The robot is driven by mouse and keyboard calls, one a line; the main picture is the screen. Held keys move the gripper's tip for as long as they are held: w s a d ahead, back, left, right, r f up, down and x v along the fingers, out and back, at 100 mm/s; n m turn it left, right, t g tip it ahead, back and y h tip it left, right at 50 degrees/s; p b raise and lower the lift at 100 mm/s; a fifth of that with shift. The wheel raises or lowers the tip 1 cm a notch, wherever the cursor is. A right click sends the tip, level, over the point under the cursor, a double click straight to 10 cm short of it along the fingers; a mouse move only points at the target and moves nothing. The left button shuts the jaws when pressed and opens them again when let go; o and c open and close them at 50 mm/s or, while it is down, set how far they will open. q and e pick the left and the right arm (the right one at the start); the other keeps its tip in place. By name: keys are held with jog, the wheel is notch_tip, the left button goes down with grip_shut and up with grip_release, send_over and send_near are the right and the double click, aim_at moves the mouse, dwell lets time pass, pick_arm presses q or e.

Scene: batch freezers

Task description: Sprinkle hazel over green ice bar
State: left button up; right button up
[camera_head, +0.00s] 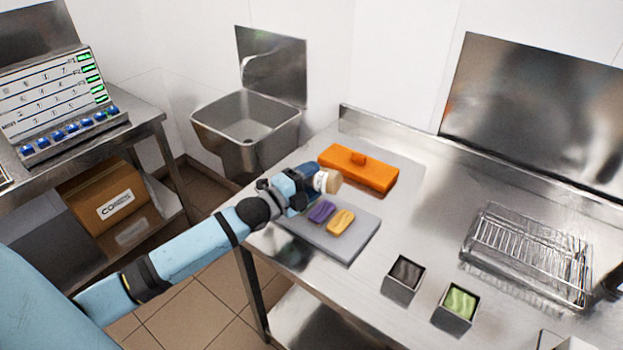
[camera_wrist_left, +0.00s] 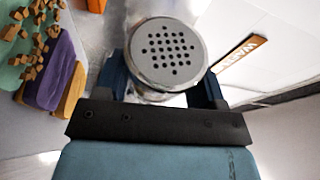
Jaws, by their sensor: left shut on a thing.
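My left gripper (camera_head: 312,182) is shut on a shaker (camera_head: 329,181) and holds it over the grey board (camera_head: 352,247). In the left wrist view the shaker's round perforated lid (camera_wrist_left: 168,53) shows between the fingers; the shaker looks tipped over. The green ice bar (camera_wrist_left: 14,50) lies at the left edge of that view, with several brown hazel pieces (camera_wrist_left: 37,42) on it. In the head view the green bar is hidden by my left gripper. A purple bar (camera_head: 321,211) and a yellow bar (camera_head: 341,222) lie beside it on the board. My right gripper is not seen.
An orange lidded block (camera_head: 372,174) lies behind the board. Two small square tubs, one dark inside (camera_head: 403,279) and one with green content (camera_head: 460,302), stand at the front. A wire rack tray (camera_head: 530,255) is at the right. The counter between is bare.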

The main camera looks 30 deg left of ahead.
pick_arm(q)
jog(key=shift+r+m+g+p, duration=0.5)
jog(key=shift+r+m+p, duration=0.35)
jog(key=shift+m+p, duration=0.6)
jog(key=shift+r+p, duration=0.25)
jog(key=shift+p, duration=0.6)
jog(key=shift+m+g, duration=0.25)
jog(key=shift+g, duration=0.05)
